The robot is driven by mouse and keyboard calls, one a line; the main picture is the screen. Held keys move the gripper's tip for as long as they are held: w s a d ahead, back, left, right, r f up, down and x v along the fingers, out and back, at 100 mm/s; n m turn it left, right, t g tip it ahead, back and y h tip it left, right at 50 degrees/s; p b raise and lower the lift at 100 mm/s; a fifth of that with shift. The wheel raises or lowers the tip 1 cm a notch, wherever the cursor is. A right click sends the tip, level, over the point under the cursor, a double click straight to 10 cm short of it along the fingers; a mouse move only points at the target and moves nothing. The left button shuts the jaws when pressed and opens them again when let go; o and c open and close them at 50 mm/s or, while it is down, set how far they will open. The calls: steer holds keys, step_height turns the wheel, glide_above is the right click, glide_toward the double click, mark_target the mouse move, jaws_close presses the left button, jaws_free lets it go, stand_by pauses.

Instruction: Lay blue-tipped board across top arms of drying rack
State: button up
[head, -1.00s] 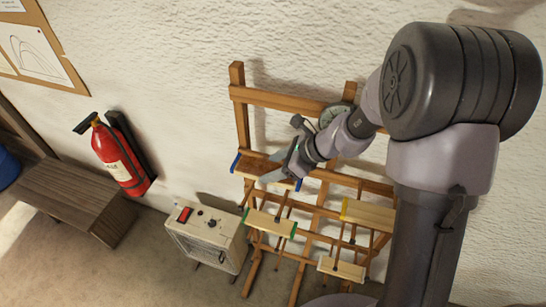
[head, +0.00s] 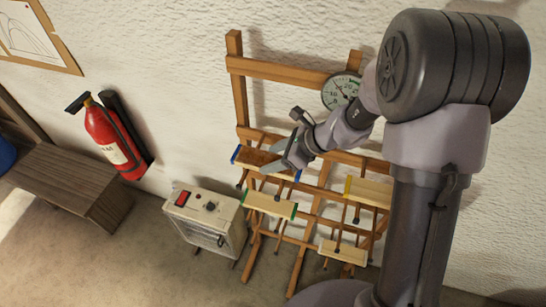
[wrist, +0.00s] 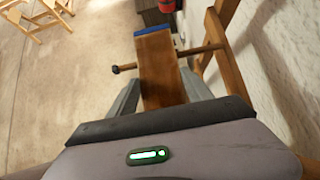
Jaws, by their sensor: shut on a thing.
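The blue-tipped board (head: 258,158), brown with blue ends, is level with the upper arms of the wooden drying rack (head: 238,85). I cannot tell whether the board touches that arm. The near end of the board is hidden by my gripper.
Lower on the rack lie a green-tipped board (head: 270,204), a yellow-tipped board (head: 369,190) and a pale board (head: 343,252). A round dial (head: 341,91) is on the wall behind.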

steer(key=shift+f+b, duration=0.4)
steer(key=shift+f, duration=0.1)
steer(key=o, duration=1.7)
steer(key=shift+r, duration=0.1)
steer(key=p+v, duration=0.2)
steer(key=v, duration=1.5)
steer(key=s+a+f+n+t+h+b, duration=0.2)
steer(key=s+f+n+h+b, duration=0.4)
steer(key=s+f+n+b, duration=1.1)
step_height(320, 180, down, 5)
steer(key=s+b, duration=0.1)
steer(key=b, duration=1.2)
steer(key=shift+s+r+n+t, duration=0.15)
steer(key=shift+s+n+t, duration=0.25)
